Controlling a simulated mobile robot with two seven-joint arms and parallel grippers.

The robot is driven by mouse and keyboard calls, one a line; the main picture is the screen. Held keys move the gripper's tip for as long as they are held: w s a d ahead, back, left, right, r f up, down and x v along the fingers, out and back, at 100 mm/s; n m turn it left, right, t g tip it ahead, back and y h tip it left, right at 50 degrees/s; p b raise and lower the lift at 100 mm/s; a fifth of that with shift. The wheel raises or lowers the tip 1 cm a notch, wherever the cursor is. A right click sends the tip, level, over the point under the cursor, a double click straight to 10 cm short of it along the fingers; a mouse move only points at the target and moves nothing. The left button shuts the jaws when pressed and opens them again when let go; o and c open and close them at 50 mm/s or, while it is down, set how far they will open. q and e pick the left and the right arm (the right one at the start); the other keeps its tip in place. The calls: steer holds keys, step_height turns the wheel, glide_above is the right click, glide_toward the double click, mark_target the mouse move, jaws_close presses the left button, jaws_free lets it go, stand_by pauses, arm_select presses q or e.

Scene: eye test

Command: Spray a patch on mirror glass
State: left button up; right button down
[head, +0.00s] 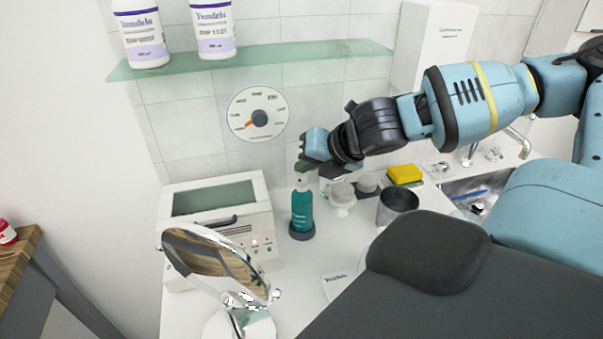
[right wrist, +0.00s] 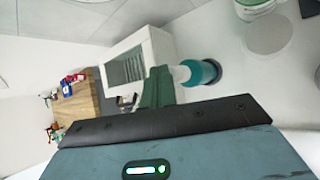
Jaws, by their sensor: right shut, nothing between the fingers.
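A teal spray bottle (head: 302,212) stands upright on a dark round base on the white counter. In the right wrist view the bottle (right wrist: 203,72) shows its pale neck and a dark green head (right wrist: 158,88). My right gripper (head: 306,165) is at the top of the bottle, shut with nothing between its fingers. It partly hides the bottle's head; I cannot tell whether it touches it. The round mirror (head: 212,262) stands tilted on a chrome stand at the front left, its glass reflecting brown and grey shapes. My left gripper is not in view.
A white box-shaped appliance (head: 222,212) stands behind the mirror. White jars (head: 342,198), a dark metal cup (head: 397,206) and a yellow sponge (head: 404,174) are right of the bottle. A glass shelf (head: 260,56) with two white bottles hangs above. A sink (head: 470,192) is at the right.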

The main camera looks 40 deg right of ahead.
mark_target(306, 176)
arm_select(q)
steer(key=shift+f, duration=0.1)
arm_select(e)
steer(key=shift+f, duration=0.25)
steer(key=shift+r, duration=0.15)
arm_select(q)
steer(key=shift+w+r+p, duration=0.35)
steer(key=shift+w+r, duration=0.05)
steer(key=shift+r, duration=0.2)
arm_select(e)
steer(key=shift+r, duration=1)
